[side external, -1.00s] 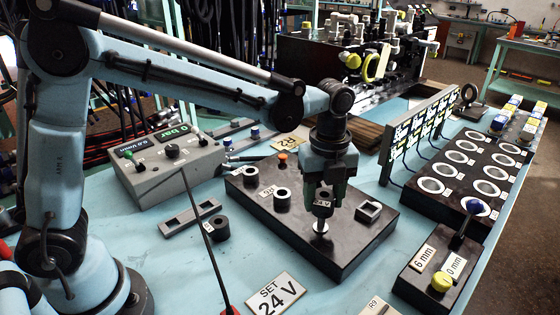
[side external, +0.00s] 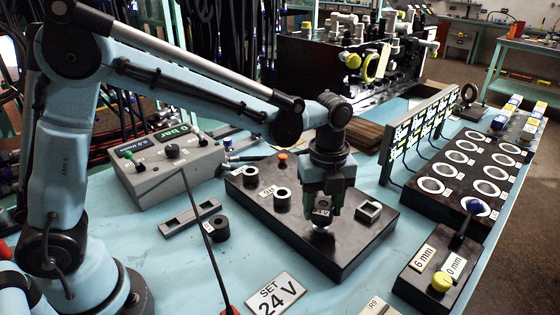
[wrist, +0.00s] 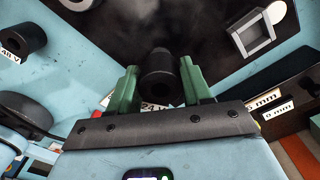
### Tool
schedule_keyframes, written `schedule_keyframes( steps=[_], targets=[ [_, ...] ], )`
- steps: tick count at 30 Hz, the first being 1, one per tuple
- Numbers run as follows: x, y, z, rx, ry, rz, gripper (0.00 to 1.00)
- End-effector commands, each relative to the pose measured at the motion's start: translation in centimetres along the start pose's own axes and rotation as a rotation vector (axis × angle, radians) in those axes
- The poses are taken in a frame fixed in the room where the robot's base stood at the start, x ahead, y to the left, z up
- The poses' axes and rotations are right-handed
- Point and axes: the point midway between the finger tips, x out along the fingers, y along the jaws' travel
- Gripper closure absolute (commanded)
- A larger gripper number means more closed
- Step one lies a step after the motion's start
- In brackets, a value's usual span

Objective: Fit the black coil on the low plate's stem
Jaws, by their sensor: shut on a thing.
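My gripper (side external: 321,208) is shut on a black coil with a 24 V label; the coil (wrist: 160,82) sits between the green fingers in the wrist view. The low plate (side external: 345,250) is a dark block on the blue bench. My gripper is low over its front part. A pale metal piece of the stem (side external: 321,228) shows just under the coil; the rest of the stem is hidden. I cannot tell whether the coil is around the stem or just above it.
Two black ring-shaped parts (side external: 282,198) and a square frame (side external: 368,210) stand on the plate near my gripper. A loose 48 V coil (side external: 218,228) lies on the bench at left. A control box (side external: 165,165) stands behind it. A SET 24 V sign (side external: 277,296) lies in front.

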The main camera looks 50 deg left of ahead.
Motion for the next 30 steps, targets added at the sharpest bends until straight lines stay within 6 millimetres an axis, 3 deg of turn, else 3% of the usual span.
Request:
schedule_keyframes(
  steps=[27,28,30],
  targets=[
    [2.1,0.0,0.0,0.000,0.000,0.000,0.90],
    [2.0,0.0,0.0,0.000,0.000,0.000,0.47],
    [2.0,0.0,0.0,0.000,0.000,0.000,0.36]
  ],
)
